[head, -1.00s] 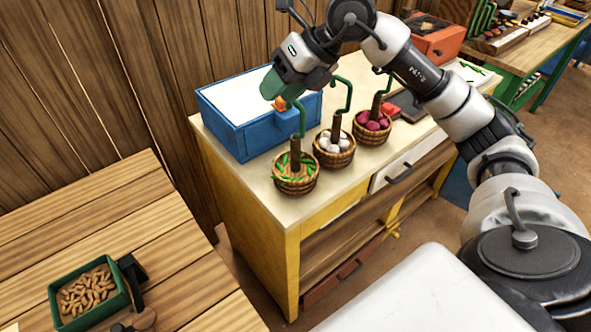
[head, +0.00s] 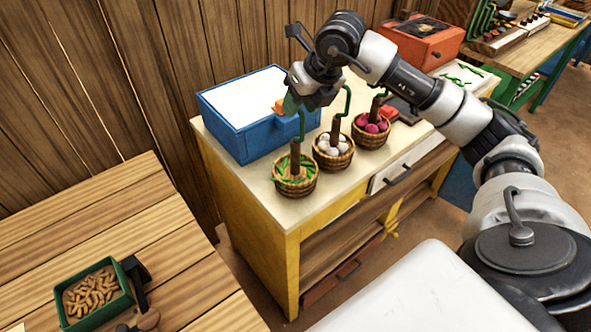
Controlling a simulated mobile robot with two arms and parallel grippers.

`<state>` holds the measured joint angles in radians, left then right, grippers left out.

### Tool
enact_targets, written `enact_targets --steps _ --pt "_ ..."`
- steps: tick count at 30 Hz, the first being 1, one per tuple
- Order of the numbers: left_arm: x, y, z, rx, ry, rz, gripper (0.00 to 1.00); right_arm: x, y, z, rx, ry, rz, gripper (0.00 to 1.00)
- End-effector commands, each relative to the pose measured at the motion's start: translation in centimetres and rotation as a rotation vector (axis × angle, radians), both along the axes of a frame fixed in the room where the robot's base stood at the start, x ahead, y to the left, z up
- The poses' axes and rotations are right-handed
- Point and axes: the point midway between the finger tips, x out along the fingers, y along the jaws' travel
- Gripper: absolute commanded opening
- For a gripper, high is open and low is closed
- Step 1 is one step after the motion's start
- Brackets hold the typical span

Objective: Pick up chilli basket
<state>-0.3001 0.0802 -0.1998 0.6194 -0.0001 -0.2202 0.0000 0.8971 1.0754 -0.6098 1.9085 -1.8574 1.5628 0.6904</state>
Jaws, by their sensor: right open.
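The chilli basket (head: 295,186) is a round woven basket of green chillies. It stands upright at the near left end of the yellow cabinet's top, with a brown post and a green hooked handle rising from it. My right gripper (head: 291,102) is open, above the basket by the top of its green handle. My left gripper is not in view.
Two similar baskets, one of white bulbs (head: 333,151) and one of dark pink produce (head: 370,131), stand close on the right. A blue box (head: 245,140) with a white top is just behind. A wooden table (head: 90,215) holds a green tray (head: 128,291).

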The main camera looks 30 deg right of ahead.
Motion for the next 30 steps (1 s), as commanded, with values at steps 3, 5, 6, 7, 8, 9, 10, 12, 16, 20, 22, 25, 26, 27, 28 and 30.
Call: enact_targets --steps 3,5,6,7,8,9,10,12,16,20,22,25,26,27,28,30 --pt "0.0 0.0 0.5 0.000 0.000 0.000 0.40 0.6 0.2 -1.3 0.000 0.002 -0.001 0.43" --pt "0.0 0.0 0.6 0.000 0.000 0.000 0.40 0.7 0.3 -1.7 0.000 0.002 -0.001 0.43" --pt "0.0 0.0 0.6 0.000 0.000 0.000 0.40 0.8 0.3 -1.8 0.000 0.001 -0.001 0.43" --pt "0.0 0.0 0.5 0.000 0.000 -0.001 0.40 0.8 0.3 -1.9 0.000 0.001 -0.001 0.43" --pt "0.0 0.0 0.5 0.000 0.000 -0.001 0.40 0.8 0.3 -1.9 0.000 0.000 0.000 0.43" --pt "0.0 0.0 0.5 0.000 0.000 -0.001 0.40 0.8 0.3 -1.9 0.000 0.000 0.000 0.43" --pt "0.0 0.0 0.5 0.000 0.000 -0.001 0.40 0.8 0.3 -1.9 0.000 0.000 0.000 0.43" --pt "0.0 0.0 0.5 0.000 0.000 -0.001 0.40 0.8 0.3 -1.9 0.000 0.000 0.000 0.43" --pt "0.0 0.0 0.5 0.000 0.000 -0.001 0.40 0.8 0.3 -1.9 0.000 0.000 0.000 0.25" --pt "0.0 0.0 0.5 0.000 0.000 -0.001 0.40 0.8 0.3 -1.9 0.000 0.000 0.000 0.05" --pt "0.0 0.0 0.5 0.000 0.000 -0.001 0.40 0.8 0.3 -1.9 0.000 0.000 0.000 0.00" --pt "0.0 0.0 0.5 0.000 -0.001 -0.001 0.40 0.8 0.3 -1.9 0.000 0.000 -0.001 0.00" --pt "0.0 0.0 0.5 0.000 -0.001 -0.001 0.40 0.8 0.3 -1.9 0.000 0.000 -0.001 0.00" --pt "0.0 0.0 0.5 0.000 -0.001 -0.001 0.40 0.8 0.3 -1.9 0.000 0.001 -0.001 0.00" --pt "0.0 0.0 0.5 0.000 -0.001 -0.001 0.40 0.8 0.3 -1.9 0.000 0.001 -0.001 0.00" --pt "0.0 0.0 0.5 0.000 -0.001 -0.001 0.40 0.8 0.3 -1.8 0.001 0.000 -0.001 0.00"
